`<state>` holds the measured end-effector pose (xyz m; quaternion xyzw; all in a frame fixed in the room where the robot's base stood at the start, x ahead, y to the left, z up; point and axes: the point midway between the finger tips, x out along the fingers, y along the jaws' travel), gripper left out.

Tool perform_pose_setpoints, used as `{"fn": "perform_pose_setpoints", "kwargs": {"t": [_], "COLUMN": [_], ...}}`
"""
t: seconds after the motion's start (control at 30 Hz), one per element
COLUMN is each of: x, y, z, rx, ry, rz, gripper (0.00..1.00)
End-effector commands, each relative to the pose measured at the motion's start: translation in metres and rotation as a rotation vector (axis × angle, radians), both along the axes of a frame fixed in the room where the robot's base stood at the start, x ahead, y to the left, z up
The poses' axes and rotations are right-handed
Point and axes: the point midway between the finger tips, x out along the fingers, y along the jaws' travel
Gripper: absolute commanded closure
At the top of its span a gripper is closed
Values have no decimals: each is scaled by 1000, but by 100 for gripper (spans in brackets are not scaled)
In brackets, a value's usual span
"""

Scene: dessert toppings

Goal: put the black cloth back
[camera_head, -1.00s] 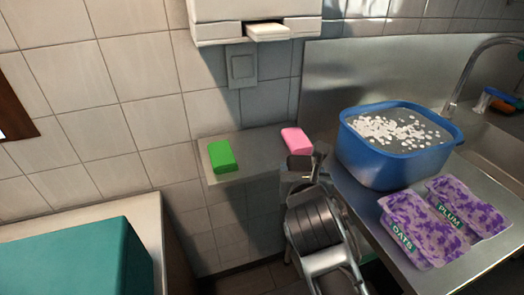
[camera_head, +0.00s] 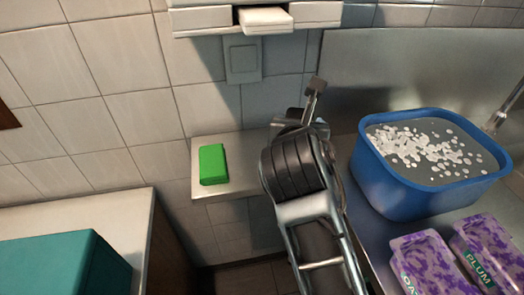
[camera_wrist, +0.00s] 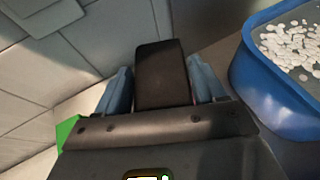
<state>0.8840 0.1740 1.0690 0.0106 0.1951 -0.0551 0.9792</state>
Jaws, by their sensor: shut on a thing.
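The black cloth (camera_wrist: 161,72) shows in the wrist view as a dark, block-like folded piece. It sits between the two blue fingers of my gripper (camera_wrist: 160,88), which is shut on it. In the head view my gripper (camera_head: 312,105) is raised in front of the wall, above the small ledge and left of the blue tub. The cloth's outline is hard to make out there, with only a small dark end near the fingertips.
A green block (camera_head: 213,164) lies on the ledge (camera_head: 232,186). A blue tub (camera_head: 400,184) with white pieces in liquid stands right, behind purple packets (camera_head: 425,262). A white wall dispenser (camera_head: 205,20) hangs above. A teal box (camera_head: 60,268) is at lower left.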

Motion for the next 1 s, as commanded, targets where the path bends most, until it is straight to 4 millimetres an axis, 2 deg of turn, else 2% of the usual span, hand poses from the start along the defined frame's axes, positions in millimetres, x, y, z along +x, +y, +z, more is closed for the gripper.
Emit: {"fn": "perform_pose_setpoints", "kwargs": {"t": [0.03,0.2,0.4,0.63,0.83,1.0], "x": [0,1,2,2,2,2], "y": [13,48,76,83,83,82], "z": [-6,-28,-45,-56,-83,-90], "rx": [-2,-2,-1,-1,-2,0], "ry": [1,1,0,0,2,-1], "rz": [5,4,1,0,1,0], "gripper": [65,65,65,65,65,65]}}
